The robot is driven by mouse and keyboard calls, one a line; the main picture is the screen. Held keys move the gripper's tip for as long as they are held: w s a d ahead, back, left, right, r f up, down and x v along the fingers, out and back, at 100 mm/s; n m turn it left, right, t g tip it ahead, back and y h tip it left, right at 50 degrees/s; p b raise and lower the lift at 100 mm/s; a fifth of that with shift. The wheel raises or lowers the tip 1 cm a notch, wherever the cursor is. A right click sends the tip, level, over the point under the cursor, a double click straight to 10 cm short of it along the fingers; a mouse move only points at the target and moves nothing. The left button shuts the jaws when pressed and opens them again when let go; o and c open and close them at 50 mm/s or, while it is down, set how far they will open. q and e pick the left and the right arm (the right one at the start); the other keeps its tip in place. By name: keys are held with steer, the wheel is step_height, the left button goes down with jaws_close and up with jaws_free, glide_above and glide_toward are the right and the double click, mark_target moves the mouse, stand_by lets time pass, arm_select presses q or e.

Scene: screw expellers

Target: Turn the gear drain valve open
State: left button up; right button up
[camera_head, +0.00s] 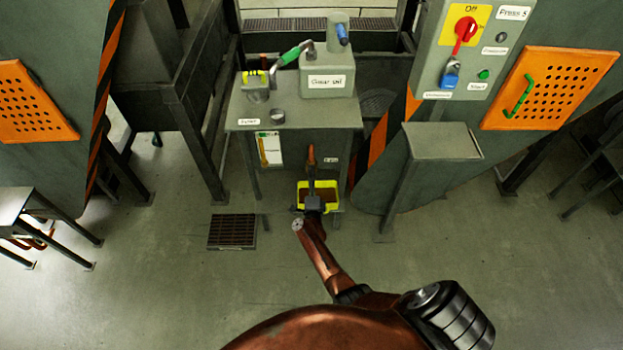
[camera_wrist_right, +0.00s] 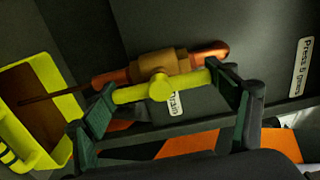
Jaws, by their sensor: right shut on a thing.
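The gear drain valve shows in the right wrist view as a brass body (camera_wrist_right: 168,64) on a copper pipe, with a yellow handle (camera_wrist_right: 160,87) lying about parallel to the pipe. A "Drain" label (camera_wrist_right: 176,103) is beside it. My right gripper (camera_wrist_right: 164,84) has its two fingers against the handle's two ends, shut on it. In the head view my right gripper (camera_head: 313,201) is low in front of the gear oil unit (camera_head: 290,118), below the copper drain pipe (camera_head: 311,154). The handle is hard to make out there. My left gripper is out of view.
A yellow container (camera_wrist_right: 58,135) with brown contents is under the pipe end; it also shows in the head view (camera_head: 333,189). A thin dark brown line runs from the pipe end into it. A floor grate (camera_head: 232,231) and control panel (camera_head: 472,50) are nearby.

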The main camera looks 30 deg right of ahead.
steer(key=shift+a, duration=0.1)
steer(key=o, duration=1.2)
steer(key=shift+c, duration=0.2)
